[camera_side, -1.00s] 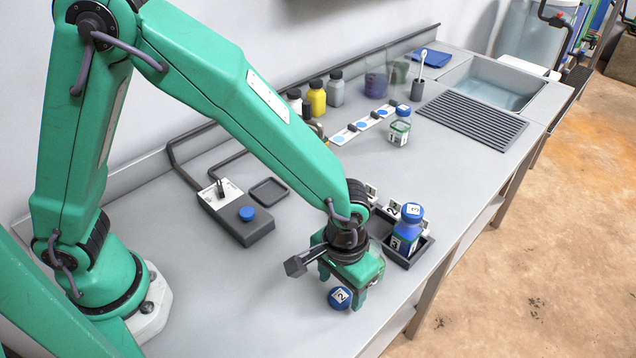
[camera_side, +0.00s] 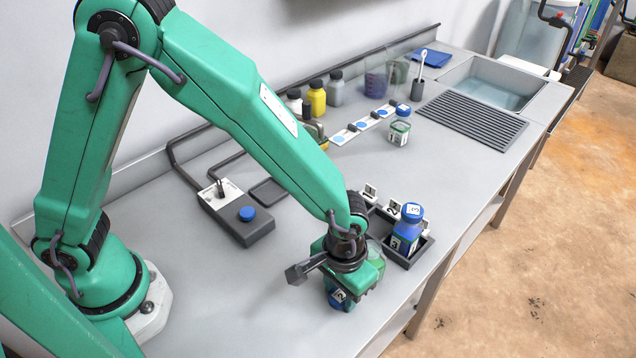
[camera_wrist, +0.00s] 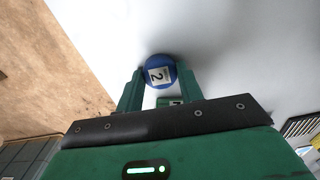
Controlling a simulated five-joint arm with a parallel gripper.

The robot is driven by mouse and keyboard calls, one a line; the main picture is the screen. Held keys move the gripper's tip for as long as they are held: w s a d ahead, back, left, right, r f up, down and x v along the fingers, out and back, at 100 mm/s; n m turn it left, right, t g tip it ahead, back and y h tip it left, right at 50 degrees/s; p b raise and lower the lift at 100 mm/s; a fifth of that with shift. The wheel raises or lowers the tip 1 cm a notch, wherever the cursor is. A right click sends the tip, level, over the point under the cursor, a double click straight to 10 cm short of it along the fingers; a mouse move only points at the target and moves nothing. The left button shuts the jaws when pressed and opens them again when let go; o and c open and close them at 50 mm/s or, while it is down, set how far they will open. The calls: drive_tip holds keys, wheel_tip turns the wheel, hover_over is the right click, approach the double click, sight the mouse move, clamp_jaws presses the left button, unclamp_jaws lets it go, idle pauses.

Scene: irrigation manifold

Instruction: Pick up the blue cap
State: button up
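The blue cap (camera_side: 337,297) is round, with a white label marked 2. It is at the near part of the bench, partly covered by my gripper in the side view. In the wrist view the blue cap (camera_wrist: 160,72) fills the gap between the two green fingers of my gripper (camera_wrist: 160,85). My gripper (camera_side: 345,293) is low over the bench, its fingers on either side of the cap. I cannot tell whether the fingers press on it.
A dark tray (camera_side: 428,249) with numbered tags stands behind my gripper, holding a blue-capped bottle (camera_side: 406,232) marked 3. A switch box (camera_side: 235,215) with a blue button is to the left. A bottle (camera_side: 399,132) marked 1 stands farther back. The bench's right edge is close.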

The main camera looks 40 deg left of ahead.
drive_tip(key=shift+c, duration=0.6)
drive_tip(key=shift+r, duration=0.15)
drive_tip(key=shift+r, duration=0.4)
wheel_tip(320, 180, up, 3)
drive_tip(key=shift+f, duration=0.1)
drive_tip(key=s+d+r, duration=0.3)
drive_tip(key=s+r, duration=0.4)
drive_tip(key=s, duration=0.4)
drive_tip(key=shift+d, duration=0.3)
wheel_tip(320, 180, up, 3)
drive_tip(key=n, duration=0.2)
hover_over(341, 295)
drive_tip(key=s+d, duration=0.2)
drive_tip(key=d, duration=0.1)
drive_tip(key=w+a+r+n, duration=0.1)
drive_tip(key=w+a+r, duration=0.1)
drive_tip(key=w, duration=0.7)
drive_tip(key=shift+a+r+n, duration=0.3)
drive_tip(key=shift+a+r, duration=0.05)
drive_tip(key=shift+a, duration=0.05)
